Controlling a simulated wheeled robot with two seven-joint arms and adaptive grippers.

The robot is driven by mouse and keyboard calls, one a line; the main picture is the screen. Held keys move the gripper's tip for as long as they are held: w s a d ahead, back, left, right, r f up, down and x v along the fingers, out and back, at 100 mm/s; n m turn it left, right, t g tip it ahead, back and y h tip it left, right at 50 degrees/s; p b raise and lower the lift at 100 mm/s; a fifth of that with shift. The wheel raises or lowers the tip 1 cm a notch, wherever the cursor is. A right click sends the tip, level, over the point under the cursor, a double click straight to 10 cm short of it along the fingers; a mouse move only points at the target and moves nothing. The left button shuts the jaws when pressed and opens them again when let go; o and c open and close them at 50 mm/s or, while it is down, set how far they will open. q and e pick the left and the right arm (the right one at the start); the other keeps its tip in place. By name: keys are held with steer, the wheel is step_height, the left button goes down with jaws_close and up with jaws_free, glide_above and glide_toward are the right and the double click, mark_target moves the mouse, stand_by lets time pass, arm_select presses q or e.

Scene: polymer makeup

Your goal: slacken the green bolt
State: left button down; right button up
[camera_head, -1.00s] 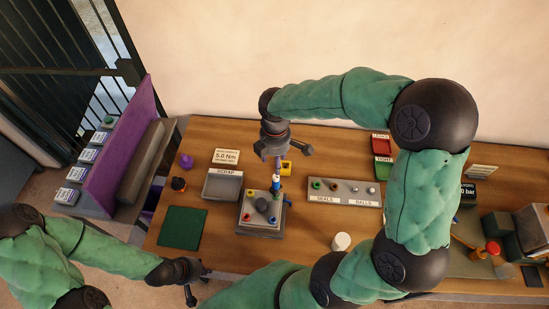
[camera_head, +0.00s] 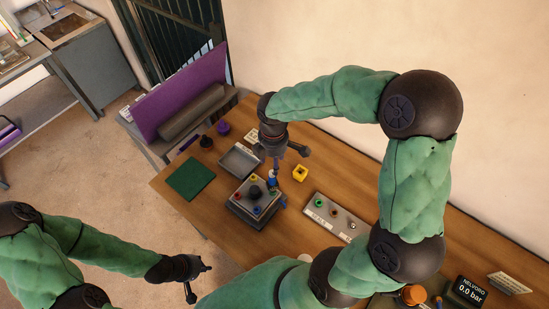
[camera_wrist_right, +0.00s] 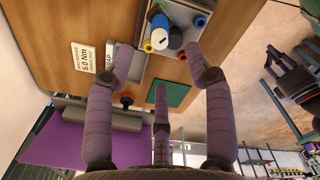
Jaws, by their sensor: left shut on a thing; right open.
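The grey fixture block (camera_head: 243,218) stands on the table with small coloured bolts around a dark central knob (camera_head: 255,191). A red bolt (camera_head: 237,196) and a yellow bolt (camera_head: 257,210) show; I cannot clearly make out the green bolt. A blue and white upright piece (camera_head: 272,180) stands at the block's far edge. It also shows in the right wrist view (camera_wrist_right: 160,40), between my spread fingers but beyond their tips. My right gripper (camera_head: 274,152) is open above it. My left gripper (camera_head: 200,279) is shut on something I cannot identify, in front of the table.
A scrap tray (camera_head: 239,160) and green mat (camera_head: 190,180) lie left of the block. A yellow open block (camera_head: 300,173) and a seals-and-balls tray (camera_head: 335,215) lie to the right. A purple panel (camera_head: 181,93) stands beyond the table's left end.

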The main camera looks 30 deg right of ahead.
mark_target(272, 172)
steer(key=shift+f, duration=0.4)
steer(key=f, duration=1)
steer(key=shift+w+a+b, duration=0.15)
steer(key=shift+w+b, duration=0.05)
steer(key=shift+b, duration=0.15)
steer(key=shift+r, duration=0.1)
jaws_close()
